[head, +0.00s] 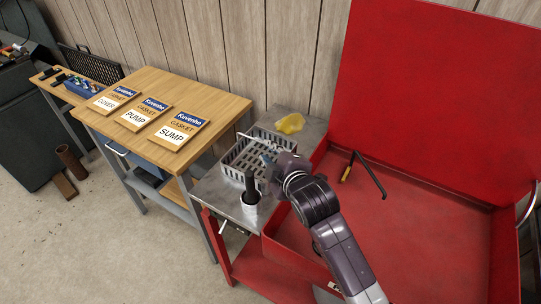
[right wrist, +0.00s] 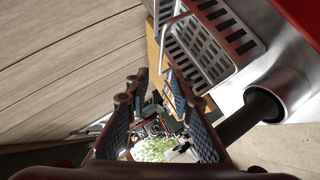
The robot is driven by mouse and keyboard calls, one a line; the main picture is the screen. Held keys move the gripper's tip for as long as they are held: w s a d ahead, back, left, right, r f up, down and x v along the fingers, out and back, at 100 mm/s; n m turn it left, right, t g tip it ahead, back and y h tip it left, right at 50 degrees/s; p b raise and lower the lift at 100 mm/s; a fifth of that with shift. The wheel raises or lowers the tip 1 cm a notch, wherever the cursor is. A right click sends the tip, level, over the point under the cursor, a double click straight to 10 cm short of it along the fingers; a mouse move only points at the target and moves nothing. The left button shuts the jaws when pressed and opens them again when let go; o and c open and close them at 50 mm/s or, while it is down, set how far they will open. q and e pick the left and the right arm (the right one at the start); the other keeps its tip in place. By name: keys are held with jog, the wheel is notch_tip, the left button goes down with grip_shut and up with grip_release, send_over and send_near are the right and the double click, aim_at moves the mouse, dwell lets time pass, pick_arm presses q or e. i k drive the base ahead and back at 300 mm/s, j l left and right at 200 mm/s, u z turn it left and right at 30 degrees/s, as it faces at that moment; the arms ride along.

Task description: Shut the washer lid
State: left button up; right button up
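The red washer lid (head: 440,85) stands raised at the back of the red washer tub (head: 410,235), leaning slightly back. The tub is open below it. My right arm reaches over the tub's left edge. Its gripper (head: 268,163) is above the side shelf, by the grey wire basket (head: 240,157), to the left of the lid and apart from it. In the right wrist view the gripper's fingers (right wrist: 155,125) are spread with nothing held between them. My left gripper is not in view.
A dark-handled brush (head: 250,190) stands in a white cup, and a yellow cloth (head: 290,123) lies on the metal shelf. A bent black tool (head: 368,172) lies in the tub. A wooden bench (head: 217,105) with gasket packs is at left.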

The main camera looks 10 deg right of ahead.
aim_at(449, 96)
jog(key=z, duration=1.1)
